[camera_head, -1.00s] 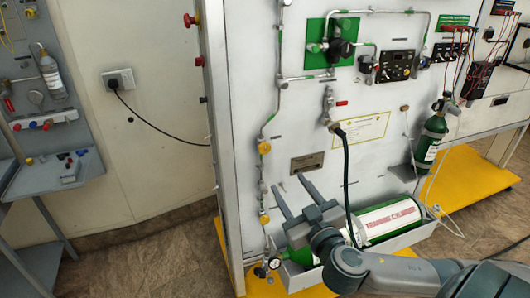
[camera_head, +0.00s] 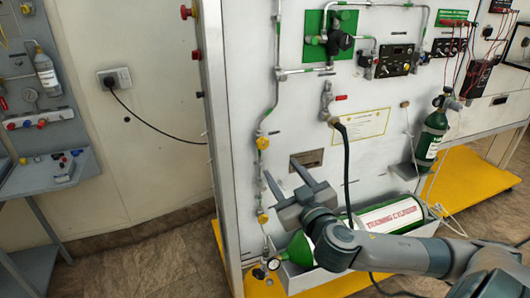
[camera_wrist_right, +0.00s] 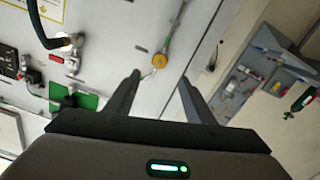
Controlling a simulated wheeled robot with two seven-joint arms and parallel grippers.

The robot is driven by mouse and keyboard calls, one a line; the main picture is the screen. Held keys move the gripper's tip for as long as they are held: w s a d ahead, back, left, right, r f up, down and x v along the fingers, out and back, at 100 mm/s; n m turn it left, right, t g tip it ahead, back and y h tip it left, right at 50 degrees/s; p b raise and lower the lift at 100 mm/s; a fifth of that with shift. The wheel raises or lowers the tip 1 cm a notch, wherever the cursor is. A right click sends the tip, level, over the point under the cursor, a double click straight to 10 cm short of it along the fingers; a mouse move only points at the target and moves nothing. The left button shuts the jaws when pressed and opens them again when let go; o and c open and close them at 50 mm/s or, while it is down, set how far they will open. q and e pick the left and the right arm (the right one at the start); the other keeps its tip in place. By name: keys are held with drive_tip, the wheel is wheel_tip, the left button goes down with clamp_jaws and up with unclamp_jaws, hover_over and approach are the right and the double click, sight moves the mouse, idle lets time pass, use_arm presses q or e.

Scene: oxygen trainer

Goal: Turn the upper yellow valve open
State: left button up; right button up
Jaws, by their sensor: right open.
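The upper yellow valve (camera_head: 262,142) sits on the thin vertical pipe near the left edge of the white panel. A yellow valve, apparently the upper one, shows in the right wrist view (camera_wrist_right: 159,61), just beyond and between the fingertips. A lower yellow valve (camera_head: 263,218) is on the same pipe. My right gripper (camera_head: 280,166) is open and empty, its fingers pointing up and left, below and right of the upper valve in the head view. In the right wrist view the open fingers (camera_wrist_right: 160,76) appear apart from the valve. My left gripper is out of view.
A dark hose (camera_head: 346,165) hangs from a panel fitting near the gripper. A pressure gauge (camera_head: 274,264) is low on the left. The panel around the upper valve is mostly clear.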

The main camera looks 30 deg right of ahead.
sight(264, 145)
drive_tip(key=x, duration=1.2)
drive_tip(key=shift+w+r+p, duration=0.15)
drive_tip(key=shift+p, duration=0.15)
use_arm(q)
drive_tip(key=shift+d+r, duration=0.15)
use_arm(e)
drive_tip(key=shift+w+d, duration=0.15)
drive_tip(key=shift+w, duration=0.5)
drive_tip(key=c, duration=1.1)
